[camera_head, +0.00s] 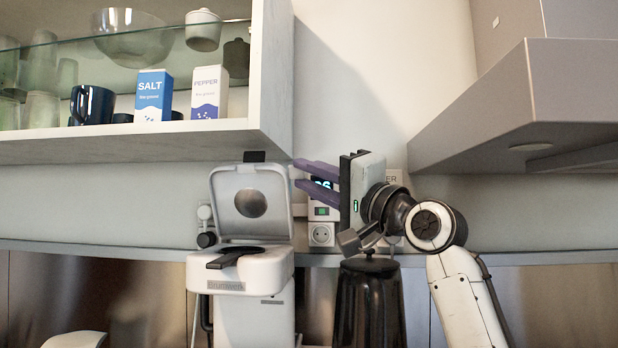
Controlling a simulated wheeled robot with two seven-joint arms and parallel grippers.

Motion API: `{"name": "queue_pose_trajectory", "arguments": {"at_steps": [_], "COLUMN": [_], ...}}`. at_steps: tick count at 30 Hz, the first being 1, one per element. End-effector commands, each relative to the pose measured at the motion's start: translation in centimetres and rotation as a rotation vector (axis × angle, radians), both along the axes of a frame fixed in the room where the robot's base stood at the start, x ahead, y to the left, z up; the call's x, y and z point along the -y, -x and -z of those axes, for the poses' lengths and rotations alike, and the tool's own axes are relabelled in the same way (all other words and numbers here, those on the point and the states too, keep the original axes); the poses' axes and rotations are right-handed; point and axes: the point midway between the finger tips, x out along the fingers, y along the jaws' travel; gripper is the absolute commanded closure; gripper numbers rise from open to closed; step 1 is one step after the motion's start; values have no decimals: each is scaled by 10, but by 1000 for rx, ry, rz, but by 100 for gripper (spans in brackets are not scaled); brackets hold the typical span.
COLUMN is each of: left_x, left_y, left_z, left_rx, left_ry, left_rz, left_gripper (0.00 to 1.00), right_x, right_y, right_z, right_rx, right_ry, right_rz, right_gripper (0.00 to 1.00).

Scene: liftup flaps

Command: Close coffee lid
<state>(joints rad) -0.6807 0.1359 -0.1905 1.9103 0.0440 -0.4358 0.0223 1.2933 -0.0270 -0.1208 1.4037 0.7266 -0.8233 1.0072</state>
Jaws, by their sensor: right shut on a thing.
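The white coffee machine (240,285) stands on the counter left of the middle. Its coffee lid (250,190) is raised, nearly upright, with a round grey disc on its inner face and a dark tab on top. Below it the opening shows, with a black handle-like part (224,260) at the front. My right gripper (297,174) comes in from the right, its purple fingers pointing left. The fingers are spaced apart around the lid's right edge, shut on it; the exact contact is hard to make out. My left gripper is not in view.
A dark lidded canister (369,305) stands below my right gripper. A wall socket (322,234) is behind. A shelf (130,142) with salt and pepper boxes hangs above left, and a grey range hood (520,110) juts out at upper right.

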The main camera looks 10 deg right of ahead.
Motion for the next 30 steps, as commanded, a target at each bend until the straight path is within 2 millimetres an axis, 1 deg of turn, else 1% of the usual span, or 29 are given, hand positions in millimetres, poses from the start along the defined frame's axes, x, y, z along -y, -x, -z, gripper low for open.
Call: {"name": "queue_pose_trajectory", "arguments": {"at_steps": [1,6,12,14,17,22,30], "left_x": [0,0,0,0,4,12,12], "left_y": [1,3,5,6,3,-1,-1], "left_z": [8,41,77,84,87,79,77], "left_rx": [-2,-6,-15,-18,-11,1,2], "left_ry": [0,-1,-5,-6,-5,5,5], "left_rz": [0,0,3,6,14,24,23], "left_gripper": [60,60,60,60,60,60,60], "right_x": [-1,-4,-7,-8,-9,-9,-9], "right_y": [2,19,37,40,44,46,46], "right_z": [7,26,43,46,49,48,46], "right_rx": [21,172,360,399,445,476,476], "right_ry": [5,35,72,81,89,95,95], "right_rz": [-2,-2,-2,-3,-2,0,1], "right_gripper": [100,100,100,100,100,100,100]}}
